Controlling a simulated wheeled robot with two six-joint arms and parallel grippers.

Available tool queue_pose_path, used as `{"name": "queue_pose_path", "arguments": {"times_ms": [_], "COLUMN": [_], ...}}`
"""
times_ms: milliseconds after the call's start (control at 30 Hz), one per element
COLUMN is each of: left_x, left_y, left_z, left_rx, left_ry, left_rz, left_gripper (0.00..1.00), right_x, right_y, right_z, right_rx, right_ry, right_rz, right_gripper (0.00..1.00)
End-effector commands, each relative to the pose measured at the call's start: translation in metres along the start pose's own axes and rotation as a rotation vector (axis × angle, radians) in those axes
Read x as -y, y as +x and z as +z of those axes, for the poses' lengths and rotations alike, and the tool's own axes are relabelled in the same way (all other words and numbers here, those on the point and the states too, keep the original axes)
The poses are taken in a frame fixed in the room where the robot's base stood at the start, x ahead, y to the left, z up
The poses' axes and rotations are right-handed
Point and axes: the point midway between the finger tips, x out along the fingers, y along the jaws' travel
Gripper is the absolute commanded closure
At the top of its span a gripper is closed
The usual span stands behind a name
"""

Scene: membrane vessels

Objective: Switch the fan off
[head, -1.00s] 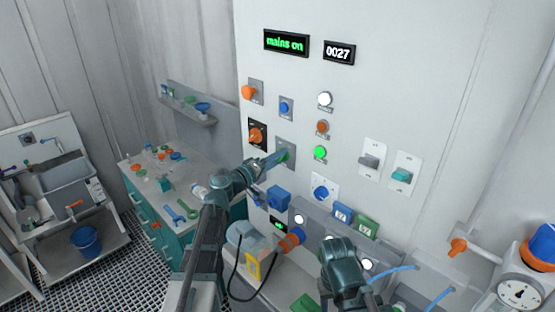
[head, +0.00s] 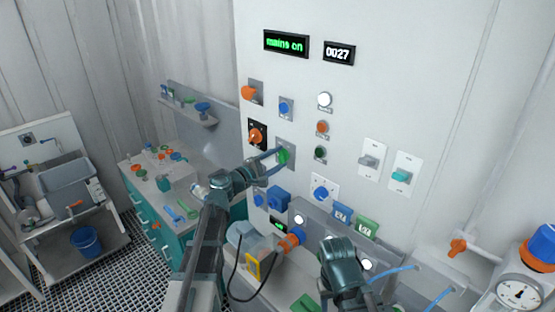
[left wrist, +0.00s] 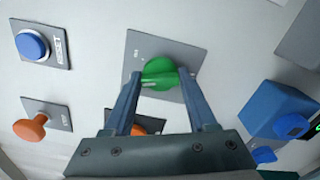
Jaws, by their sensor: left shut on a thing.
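A green rotary knob on a grey plate (head: 291,147) is on the white wall panel; the knob (left wrist: 160,73) shows clearly in the left wrist view. My left gripper (head: 276,158) is shut on this knob, with one finger on each side of it. The small label on the plate is too blurred to read. A dark green lamp (head: 320,153) right of the knob is unlit. My right gripper (head: 343,262) is low in front of the panel; its fingertips are hidden.
An orange knob on a black plate (head: 257,134) and a blue button (head: 285,107) are close to the green knob. A blue box (head: 279,197) sticks out below it. Two rocker switches (head: 370,159) are farther right. The display (head: 286,43) reads "mains on".

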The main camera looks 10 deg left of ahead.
Motion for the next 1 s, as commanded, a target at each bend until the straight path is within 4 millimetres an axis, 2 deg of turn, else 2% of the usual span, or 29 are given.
{"name": "queue_pose_path", "arguments": {"times_ms": [400, 967, 1000], "left_x": [0.0005, 0.0007, 0.0007], "left_y": [-0.0006, -0.0007, -0.0007], "left_z": [-0.0001, 0.0001, 0.0002], "left_rx": [-0.001, -0.001, -0.001], "left_ry": [-0.171, -0.197, -0.197], "left_rz": [-0.002, -0.002, -0.002], "left_gripper": [0.98, 0.98, 0.37], "right_x": [0.0000, 0.0000, 0.0000], "right_y": [0.0001, 0.0002, 0.0002], "right_z": [0.0000, 0.0000, 0.0000], "right_rx": [0.000, 0.000, 0.000], "right_ry": [0.000, 0.000, 0.000], "right_rz": [0.000, 0.000, 0.000], "right_gripper": [0.50, 0.50, 0.50]}}
